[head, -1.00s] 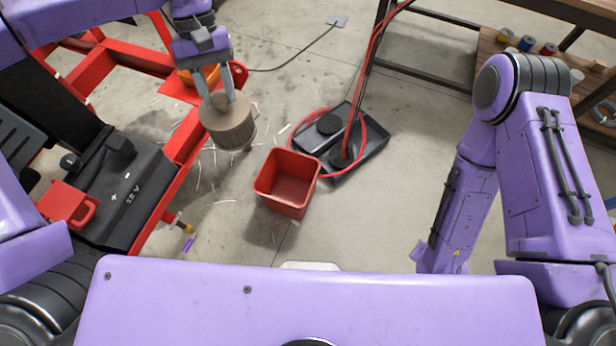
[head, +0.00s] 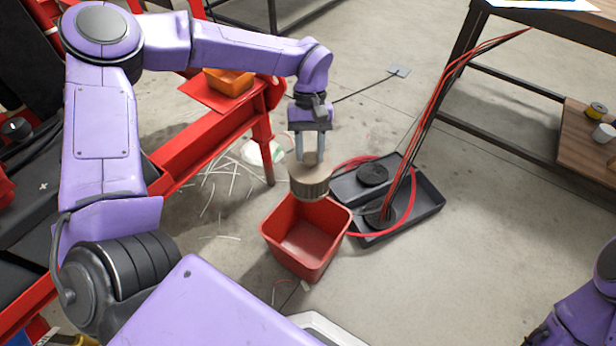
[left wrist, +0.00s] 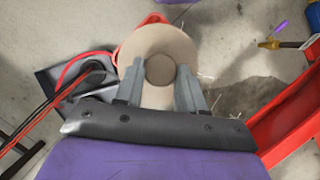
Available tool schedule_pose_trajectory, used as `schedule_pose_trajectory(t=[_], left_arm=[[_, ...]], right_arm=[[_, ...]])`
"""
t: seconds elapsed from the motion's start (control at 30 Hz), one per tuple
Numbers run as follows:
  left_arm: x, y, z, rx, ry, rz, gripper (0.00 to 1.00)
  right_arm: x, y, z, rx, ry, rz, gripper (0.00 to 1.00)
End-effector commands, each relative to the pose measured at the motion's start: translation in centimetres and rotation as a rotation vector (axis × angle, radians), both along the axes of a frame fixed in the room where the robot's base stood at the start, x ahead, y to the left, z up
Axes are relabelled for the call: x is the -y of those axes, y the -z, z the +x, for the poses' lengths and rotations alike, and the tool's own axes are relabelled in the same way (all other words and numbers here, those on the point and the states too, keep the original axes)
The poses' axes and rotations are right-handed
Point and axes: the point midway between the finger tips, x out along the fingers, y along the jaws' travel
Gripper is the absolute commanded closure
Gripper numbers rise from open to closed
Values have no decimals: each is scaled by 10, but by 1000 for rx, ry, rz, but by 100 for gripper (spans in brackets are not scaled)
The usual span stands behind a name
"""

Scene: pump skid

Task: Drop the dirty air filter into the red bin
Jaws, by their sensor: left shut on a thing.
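The dirty air filter (head: 311,181) is a tan, pleated cylinder. My left gripper (head: 312,158) is shut on its top and holds it upright in the head view. The red bin (head: 287,266) stands open on the floor, and no contents show in the part of its inside that I see. The filter appears over the bin's far rim in the head view; its exact height above the bin is hard to tell. In the left wrist view, the filter (left wrist: 158,48) is between the fingers (left wrist: 160,85) and hides most of the bin (left wrist: 150,20). My right gripper is out of view.
A black tray (head: 425,203) with red and black hoses stands just right of the bin. The red skid frame (head: 205,142) with an orange container (head: 228,82) is at left. A workbench (head: 530,112) stands at right. Pale strips litter the floor beside the frame.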

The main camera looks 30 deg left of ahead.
Motion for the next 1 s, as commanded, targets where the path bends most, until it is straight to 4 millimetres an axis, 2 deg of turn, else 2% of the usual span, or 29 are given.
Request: schedule_pose_trajectory(t=[0.03, 0.1, 0.2, 0.3, 0.63, 1.0], left_arm=[[-6, 57, -1, 0, -30, -1, 100], [-14, 94, -1, 1, -67, -1, 100], [-22, 135, -2, 4, -113, -1, 100], [-28, 161, -3, 4, -147, -2, 100], [-33, 182, -4, 5, -171, -1, 100], [-33, 229, -4, 5, -169, 1, 100]], right_arm=[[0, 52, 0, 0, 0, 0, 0], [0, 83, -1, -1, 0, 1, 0], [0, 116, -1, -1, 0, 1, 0], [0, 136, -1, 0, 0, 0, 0], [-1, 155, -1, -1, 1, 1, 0], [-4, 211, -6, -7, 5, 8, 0]])
